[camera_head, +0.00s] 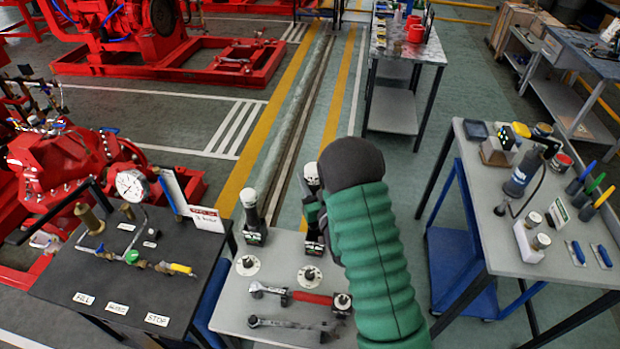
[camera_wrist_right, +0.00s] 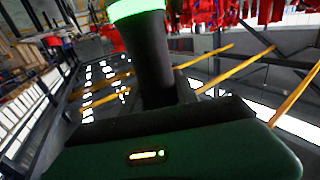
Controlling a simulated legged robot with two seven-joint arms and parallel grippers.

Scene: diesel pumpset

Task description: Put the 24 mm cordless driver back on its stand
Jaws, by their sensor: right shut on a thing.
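A cordless driver with a pale round top (camera_head: 312,174) and dark body is near the back of the middle table. My right gripper (camera_head: 316,208) is shut on it; my green-sleeved forearm covers much of it. A dark base with a small label (camera_head: 314,243) shows below it. I cannot tell whether the driver touches this base. A similar driver (camera_head: 249,206) stands upright to the left on its own labelled base (camera_head: 254,236). In the right wrist view, a dark column with a lit green ring (camera_wrist_right: 140,10) rises from a dark green block (camera_wrist_right: 180,155) with a small light. My left gripper is not in view.
A tool table (camera_head: 487,215) stands right.

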